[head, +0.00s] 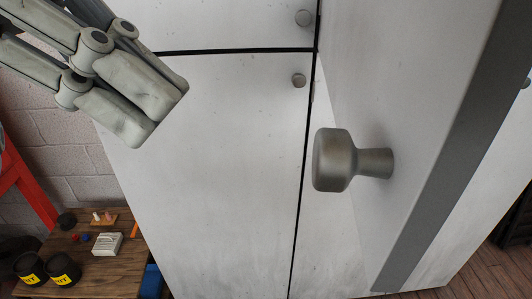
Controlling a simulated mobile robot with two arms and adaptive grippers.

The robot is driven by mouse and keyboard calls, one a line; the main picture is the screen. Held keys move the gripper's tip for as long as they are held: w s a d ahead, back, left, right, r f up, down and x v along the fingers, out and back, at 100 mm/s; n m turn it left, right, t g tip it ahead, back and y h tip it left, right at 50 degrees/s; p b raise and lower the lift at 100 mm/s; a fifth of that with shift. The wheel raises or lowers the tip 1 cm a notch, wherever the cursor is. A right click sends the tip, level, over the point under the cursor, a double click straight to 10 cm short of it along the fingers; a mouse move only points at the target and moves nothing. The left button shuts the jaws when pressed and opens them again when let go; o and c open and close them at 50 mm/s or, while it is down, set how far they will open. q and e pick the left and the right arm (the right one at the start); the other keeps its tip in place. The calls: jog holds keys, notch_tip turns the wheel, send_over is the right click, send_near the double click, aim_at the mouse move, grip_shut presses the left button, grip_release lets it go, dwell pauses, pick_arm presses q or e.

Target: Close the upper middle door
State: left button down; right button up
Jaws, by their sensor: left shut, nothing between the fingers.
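A white door (420,70) with a grey edge stands open on the right, jutting out from the cabinet toward me. It appears to be the upper middle door, though its top and hinge side are out of view. Its metal knob (335,160) is large and close, pointing left. My left gripper (160,112) is at the upper left, in front of the closed left-hand doors. It is shut and empty, well to the left of the knob and apart from it. My right gripper is not in view.
The closed lower-left door (220,150) and the door above it (230,22) have small round knobs. A wooden table (110,277) at the lower left holds black pots (62,268) with yellow labels and a pale box (107,244). A brick wall stands behind.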

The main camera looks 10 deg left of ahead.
pick_arm(q)
jog(key=d+r+p+x, duration=0.2)
jog(key=p+x, duration=0.2)
jog(key=x, duration=0.8)
jog(key=shift+d+f, duration=0.2)
jog(key=shift+d, duration=0.05)
jog(key=shift+w, duration=0.1)
